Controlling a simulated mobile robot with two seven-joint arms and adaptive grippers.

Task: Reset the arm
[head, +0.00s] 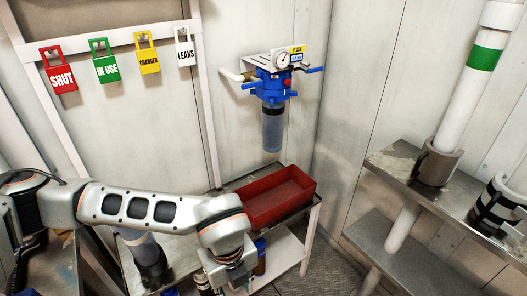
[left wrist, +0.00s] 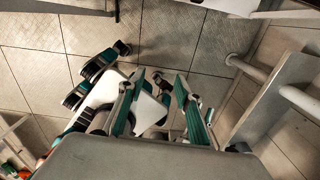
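My left arm (head: 140,208) reaches in from the left in the head view, over the low bench area. Its wrist bends down at the bottom middle, and the gripper is mostly cut off by the lower edge. In the left wrist view my left gripper (left wrist: 160,88) has its two teal-padded fingers spread apart. I see nothing clamped between them; a pale shape shows behind the gap. My right gripper does not show in the head view. Dark and teal jointed parts show left of the fingers in the wrist view, and I cannot tell what they belong to.
A red tray (head: 280,198) stands on a metal table right of my wrist. A blue filter housing (head: 273,88) hangs on the wall above it. Coloured tags (head: 107,66) hang at upper left. Metal shelves (head: 410,165) with a white pipe (head: 465,100) stand at right.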

